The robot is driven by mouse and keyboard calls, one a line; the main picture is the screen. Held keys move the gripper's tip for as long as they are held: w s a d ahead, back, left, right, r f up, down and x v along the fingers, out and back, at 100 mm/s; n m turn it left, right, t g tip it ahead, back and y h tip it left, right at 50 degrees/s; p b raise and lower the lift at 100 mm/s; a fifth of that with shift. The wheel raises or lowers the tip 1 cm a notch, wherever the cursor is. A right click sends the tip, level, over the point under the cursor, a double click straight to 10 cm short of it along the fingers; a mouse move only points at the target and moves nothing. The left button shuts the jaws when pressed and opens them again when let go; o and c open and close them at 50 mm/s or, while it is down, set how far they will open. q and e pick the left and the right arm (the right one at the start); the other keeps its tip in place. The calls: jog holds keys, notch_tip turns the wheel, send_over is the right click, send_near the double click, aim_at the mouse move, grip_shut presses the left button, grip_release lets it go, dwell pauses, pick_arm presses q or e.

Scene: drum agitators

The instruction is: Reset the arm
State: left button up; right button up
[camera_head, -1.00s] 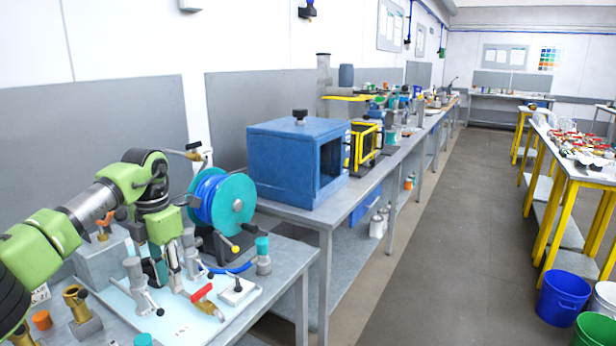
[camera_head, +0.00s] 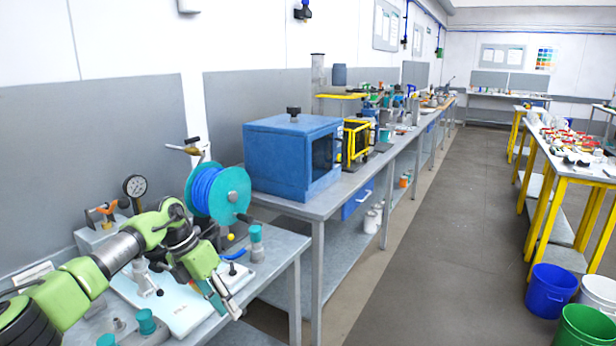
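My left arm, green and grey, comes in from the lower left over the near workbench (camera_head: 285,262). My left gripper (camera_head: 222,299) points down and to the right above the bench's right front part, near the edge of a pale board (camera_head: 172,312). Its fingers are seen close together from the side, so the gap between them and anything in it cannot be made out. The gripper and forearm hide part of the board and of the small fittings there. My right arm and gripper do not show.
A blue hose reel (camera_head: 219,193) and a teal-capped fitting (camera_head: 256,243) stand just behind the gripper. A pressure gauge (camera_head: 135,186) is behind the forearm. A blue box (camera_head: 292,157) sits on the farther bench. The aisle floor (camera_head: 420,240) is clear; buckets (camera_head: 556,291) stand at right.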

pick_arm(q)
jog(key=d+f+n+t+h, duration=0.3)
jog(key=d+f+n+h, duration=0.45)
jog(key=d+f, duration=0.6)
jog(key=s+a+f+n+t+y, duration=0.1)
jog(key=s+a+f+n+t, duration=0.15)
jog(key=f+n, duration=0.4)
jog(key=s+a+f+n+t+y, duration=0.1)
jog(key=f+n+t+y, duration=0.15)
jog(key=f+n, duration=0.35)
jog(key=s+a+f+n+t+y, duration=0.1)
jog(key=s+a+f+n+t, duration=0.2)
jog(key=f, duration=0.5)
jog(key=s+a+f+n+g+y, duration=0.2)
jog(key=s+a+f+n+y, duration=0.3)
jog(key=s+f, duration=0.55)
jog(key=s+a+f+n+g+y, duration=0.15)
jog(key=s+a+f+n, duration=0.35)
jog(key=s+f, duration=0.55)
jog(key=s+f+n+g, duration=0.3)
jog(key=s, duration=1.2)
jog(key=s+a+f+n+g+y, duration=0.1)
jog(key=s+f+n+g, duration=0.2)
jog(key=s, duration=1.2)
jog(key=shift+s+a+n, duration=0.15)
jog(key=shift+a+n, duration=0.15)
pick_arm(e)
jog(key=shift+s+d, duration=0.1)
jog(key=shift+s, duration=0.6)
